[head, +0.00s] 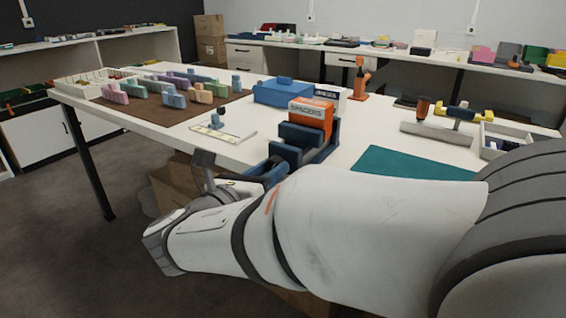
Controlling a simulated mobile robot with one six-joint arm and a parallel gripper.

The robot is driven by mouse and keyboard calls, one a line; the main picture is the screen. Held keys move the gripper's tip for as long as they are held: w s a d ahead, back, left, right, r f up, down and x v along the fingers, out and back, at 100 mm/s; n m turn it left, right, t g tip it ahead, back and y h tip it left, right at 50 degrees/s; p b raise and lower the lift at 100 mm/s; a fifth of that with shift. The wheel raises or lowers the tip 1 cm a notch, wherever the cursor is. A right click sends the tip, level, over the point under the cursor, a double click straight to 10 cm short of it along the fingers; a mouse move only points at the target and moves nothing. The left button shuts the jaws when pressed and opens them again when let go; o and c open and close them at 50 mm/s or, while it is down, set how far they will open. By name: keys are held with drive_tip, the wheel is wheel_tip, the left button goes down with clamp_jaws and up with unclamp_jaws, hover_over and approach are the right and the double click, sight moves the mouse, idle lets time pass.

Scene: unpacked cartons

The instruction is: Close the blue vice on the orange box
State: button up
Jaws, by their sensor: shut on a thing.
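The blue vice (296,152) stands at the table's front edge, in the middle of the head view. The orange box (311,113), marked SPACERS, stands upright between its dark blue jaws. Whether the near jaw touches the box cannot be told. My gripper (262,174) is low at the vice's near end, beside the table edge. It is shut on a part of the vice there. The fingertips and the gripped part are mostly hidden by my white arm.
A blue case (284,93) and a white box (329,93) stand behind the vice. A teal mat (412,164) lies right of it. An orange clamp-like tool (361,78) stands farther back. Several pastel blocks stand on a brown mat (150,108) at left. Cartons (172,188) are under the table.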

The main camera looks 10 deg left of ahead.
drive_tip(key=shift+c, duration=0.9)
drive_tip(key=shift+f+n+b, duration=0.15)
drive_tip(key=shift+n+b, duration=0.9)
drive_tip(key=shift+n, duration=15.15)
